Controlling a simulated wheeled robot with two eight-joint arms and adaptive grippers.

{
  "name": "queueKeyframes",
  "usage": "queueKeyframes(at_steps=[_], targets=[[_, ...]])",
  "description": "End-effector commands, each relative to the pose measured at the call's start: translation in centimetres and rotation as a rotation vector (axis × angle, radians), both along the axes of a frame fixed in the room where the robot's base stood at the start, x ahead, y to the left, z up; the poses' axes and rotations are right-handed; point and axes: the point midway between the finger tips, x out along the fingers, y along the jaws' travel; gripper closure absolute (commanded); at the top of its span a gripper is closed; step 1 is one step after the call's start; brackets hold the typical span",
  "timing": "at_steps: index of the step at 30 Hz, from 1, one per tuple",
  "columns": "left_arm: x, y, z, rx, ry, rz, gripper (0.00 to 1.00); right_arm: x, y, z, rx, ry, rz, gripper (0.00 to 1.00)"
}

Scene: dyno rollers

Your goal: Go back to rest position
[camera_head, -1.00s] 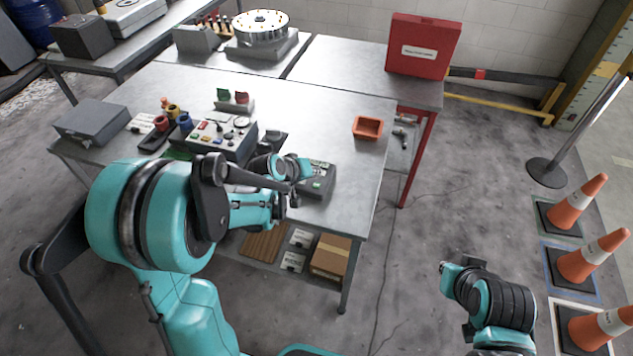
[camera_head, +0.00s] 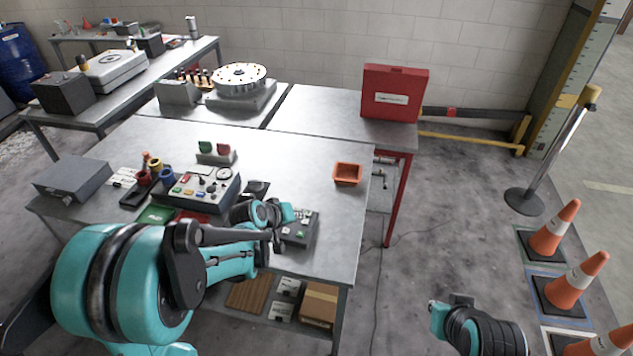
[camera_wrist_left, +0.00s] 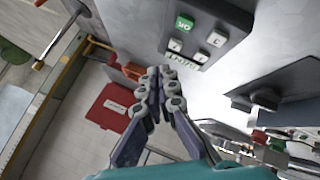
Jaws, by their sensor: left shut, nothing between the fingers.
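My left arm comes in from the left in the head view, its teal wrist (camera_head: 262,213) over the front of the metal table (camera_head: 320,243), beside a dark keypad box (camera_head: 300,232). In the left wrist view my left gripper (camera_wrist_left: 161,76) has its grey fingers together with nothing between them. The keypad box (camera_wrist_left: 205,32), with a green OK button, is just beyond the fingertips; I cannot tell the exact gap. Part of my right arm (camera_head: 470,325) shows at lower right in the head view; its gripper is not visible.
A control box with buttons (camera_head: 205,190), a grey case (camera_head: 73,180) and an orange bin (camera_head: 347,173) are on the table. A red box (camera_head: 394,92) stands on the table behind. Traffic cones (camera_head: 555,230) stand at right.

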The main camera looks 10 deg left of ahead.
Motion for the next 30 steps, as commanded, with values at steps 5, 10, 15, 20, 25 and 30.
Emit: queueKeyframes(at_steps=[5, 10, 15, 20, 25, 30], targets=[[-0.3, -0.1, 0.3, 0.007, 0.001, -0.004, 1.0, 0.0, 0.0, 0.0, 0.0, 0.0, 0.0, 1.0], [-3.4, -0.6, 2.8, 0.075, 0.012, -0.037, 1.0, 0.0, 0.0, 0.0, 0.0, 0.0, 0.0, 1.0], [-9.3, -1.2, 5.9, 0.198, 0.031, -0.097, 1.0, 0.0, 0.0, 0.0, 0.0, 0.0, 0.0, 1.0], [-15.3, -1.3, 7.5, 0.319, 0.05, -0.155, 1.0, 0.0, 0.0, 0.0, 0.0, 0.0, 0.0, 1.0], [-20.9, -0.8, 7.8, 0.435, 0.063, -0.209, 1.0, 0.0, 0.0, 0.0, 0.0, 0.0, 0.0, 1.0], [-24.2, -0.3, 7.4, 0.505, 0.073, -0.24, 1.0, 0.0, 0.0, 0.0, 0.0, 0.0, 0.0, 1.0]])
